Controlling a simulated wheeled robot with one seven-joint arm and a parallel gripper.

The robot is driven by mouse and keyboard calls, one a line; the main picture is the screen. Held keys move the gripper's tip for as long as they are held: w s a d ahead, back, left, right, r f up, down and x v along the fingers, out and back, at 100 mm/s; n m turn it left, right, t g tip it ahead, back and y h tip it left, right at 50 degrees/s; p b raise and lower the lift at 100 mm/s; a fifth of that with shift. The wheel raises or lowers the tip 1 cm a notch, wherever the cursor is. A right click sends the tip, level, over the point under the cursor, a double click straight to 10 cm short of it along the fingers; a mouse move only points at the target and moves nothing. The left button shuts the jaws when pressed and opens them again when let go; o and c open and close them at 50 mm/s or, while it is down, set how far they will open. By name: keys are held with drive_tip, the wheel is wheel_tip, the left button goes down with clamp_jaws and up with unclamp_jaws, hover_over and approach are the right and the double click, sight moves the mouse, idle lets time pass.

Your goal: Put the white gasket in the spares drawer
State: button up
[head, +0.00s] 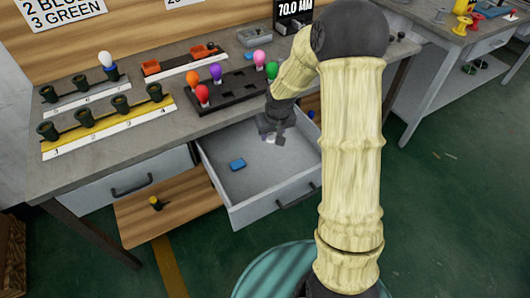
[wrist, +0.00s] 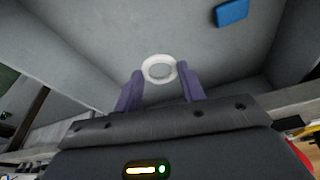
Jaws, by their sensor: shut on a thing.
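The white gasket (wrist: 159,69) is a small ring held between the two purple fingertips of my gripper (wrist: 160,84) in the wrist view. In the head view my gripper (head: 272,133) is over the open grey drawer (head: 255,208), towards its back, with the gasket (head: 271,140) only a small pale patch at its tip. The drawer is pulled out below the workbench. A blue block (head: 237,165) lies on its floor, and that block also shows at the top of the wrist view (wrist: 231,13). I cannot tell how high the gasket is above the drawer floor.
A wooden board (head: 168,205) with a dark and yellow piece sticks out left of the drawer. A closed drawer (head: 130,180) is behind it. On the bench (head: 215,122) stand a black rack (head: 235,90) of coloured bulb-like pieces and a yellow rack (head: 107,122).

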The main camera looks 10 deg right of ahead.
drive_tip(key=b, duration=0.1)
hover_over(271, 155)
drive_tip(key=f, duration=0.3)
drive_tip(key=s+f, duration=0.1)
drive_tip(key=f, duration=0.1)
drive_tip(key=shift+f+b, duration=0.5)
drive_tip(key=shift+f, duration=1.4)
drive_tip(key=shift+f, duration=0.1)
drive_tip(key=o, duration=1.2)
drive_tip(key=shift+c, duration=0.2)
drive_tip(key=p+v, duration=0.3)
drive_tip(key=v, duration=0.9)
